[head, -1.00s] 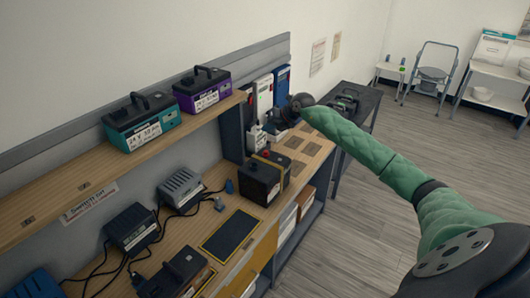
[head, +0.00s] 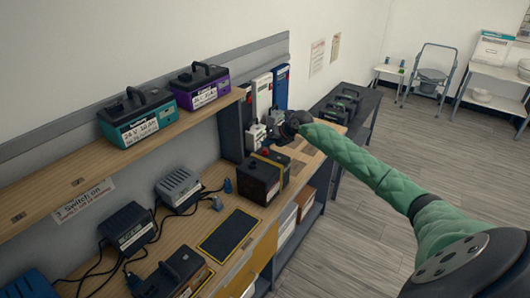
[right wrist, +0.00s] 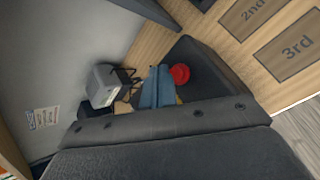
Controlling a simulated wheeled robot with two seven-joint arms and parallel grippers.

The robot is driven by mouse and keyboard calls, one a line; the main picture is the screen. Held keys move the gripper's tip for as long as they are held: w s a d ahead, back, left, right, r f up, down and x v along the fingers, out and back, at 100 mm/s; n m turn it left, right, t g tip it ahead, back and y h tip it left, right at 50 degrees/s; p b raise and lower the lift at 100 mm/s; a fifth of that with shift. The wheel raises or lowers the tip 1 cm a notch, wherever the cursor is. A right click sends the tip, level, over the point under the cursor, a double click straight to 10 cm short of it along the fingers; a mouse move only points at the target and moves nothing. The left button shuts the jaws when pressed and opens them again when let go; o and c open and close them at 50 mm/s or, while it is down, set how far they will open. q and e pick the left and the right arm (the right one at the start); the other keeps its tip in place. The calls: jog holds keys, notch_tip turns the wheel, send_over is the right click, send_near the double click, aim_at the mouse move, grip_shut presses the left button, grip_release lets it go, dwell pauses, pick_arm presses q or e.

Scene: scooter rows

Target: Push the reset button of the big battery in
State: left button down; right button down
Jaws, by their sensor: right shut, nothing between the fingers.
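The big battery (head: 258,181) is a black box with a yellow stripe, standing on the workbench below the shelf. Its red reset button (head: 265,152) sticks up on top. My right gripper (head: 270,136) is above and behind the battery, at the end of the green-sleeved arm. In the right wrist view the shut, empty blue-grey fingers (right wrist: 158,72) point to just left of the red button (right wrist: 180,74). The black battery top (right wrist: 208,80) lies to the right, partly hidden by the gripper body. I see no contact with the button. My left gripper is not in view.
Teal (head: 138,117) and purple (head: 201,86) batteries stand on the shelf (head: 60,195) above. Grey chargers (head: 179,188) with cables and a yellow-edged black mat (head: 228,234) lie on the bench. Tall white and blue units (head: 262,96) stand behind my right gripper.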

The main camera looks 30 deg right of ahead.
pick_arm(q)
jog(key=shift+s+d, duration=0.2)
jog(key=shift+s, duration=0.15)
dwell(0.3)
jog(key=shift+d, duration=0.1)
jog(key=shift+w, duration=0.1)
